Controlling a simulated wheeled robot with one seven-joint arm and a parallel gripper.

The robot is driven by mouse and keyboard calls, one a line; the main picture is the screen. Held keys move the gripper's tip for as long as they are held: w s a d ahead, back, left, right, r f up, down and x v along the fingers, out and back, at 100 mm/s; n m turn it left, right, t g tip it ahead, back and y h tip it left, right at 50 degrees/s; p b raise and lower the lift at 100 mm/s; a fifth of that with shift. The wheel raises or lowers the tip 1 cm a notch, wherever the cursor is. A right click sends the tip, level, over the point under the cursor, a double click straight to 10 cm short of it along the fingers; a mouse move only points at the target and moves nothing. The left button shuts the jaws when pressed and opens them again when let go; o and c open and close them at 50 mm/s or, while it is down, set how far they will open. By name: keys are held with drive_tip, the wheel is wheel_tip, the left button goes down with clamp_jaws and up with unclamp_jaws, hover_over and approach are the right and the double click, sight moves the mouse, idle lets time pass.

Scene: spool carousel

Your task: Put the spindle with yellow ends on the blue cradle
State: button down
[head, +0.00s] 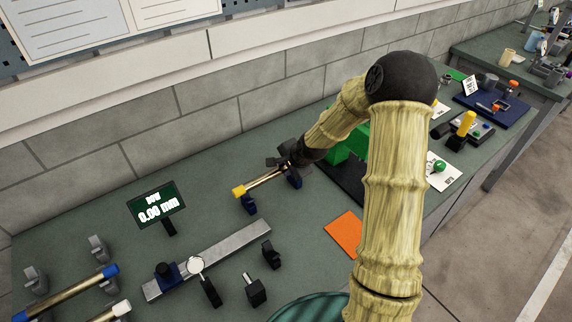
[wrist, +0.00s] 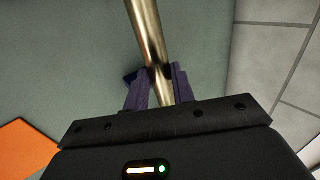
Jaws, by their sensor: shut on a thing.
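The spindle is a brass rod with a yellow end (head: 239,191) showing at its left in the head view; its other end is hidden behind my gripper and arm. My gripper (head: 286,163) is shut on the spindle toward its right part. In the wrist view the rod (wrist: 148,35) runs down between the two fingers (wrist: 157,88). The blue cradle shows as two dark blue supports, one (head: 249,206) below the yellow end and one (head: 295,182) below my gripper. The spindle lies along the line of these supports; I cannot tell whether it touches them.
A blue-ended spindle (head: 75,291) lies at the lower left near grey supports (head: 97,249). A metal rail (head: 215,258) with a dial gauge (head: 196,266) and a display (head: 156,205) stand nearby. An orange sheet (head: 343,234) lies to the right. The brick wall is close behind.

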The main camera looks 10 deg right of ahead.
drive_tip(key=shift+w+f+p, duration=0.1)
drive_tip(key=shift+f+p, duration=0.2)
drive_tip(key=shift+f, duration=1.3)
drive_tip(key=c, duration=1.2)
unclamp_jaws()
drive_tip(key=shift+f, duration=0.1)
drive_tip(key=shift+o, duration=0.2)
drive_tip(key=v, duration=1.2)
drive_tip(key=shift+b, duration=0.4)
